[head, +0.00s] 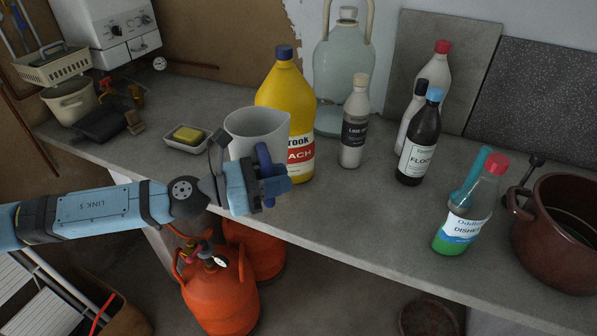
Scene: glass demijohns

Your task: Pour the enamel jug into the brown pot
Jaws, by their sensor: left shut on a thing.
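The enamel jug (248,133) is pale grey-white, with a dark blue handle on its near side. It looks upright, over the worktop in front of the yellow bottle. My left gripper (268,183) is shut on the jug's handle and partly hides the jug's lower body. I cannot tell whether the jug's base touches the worktop. The brown pot (555,245) stands at the right end of the worktop, cut off by the picture edge. It is open at the top with dark contents. My right gripper is not in view.
A glass demijohn (343,65) is behind.

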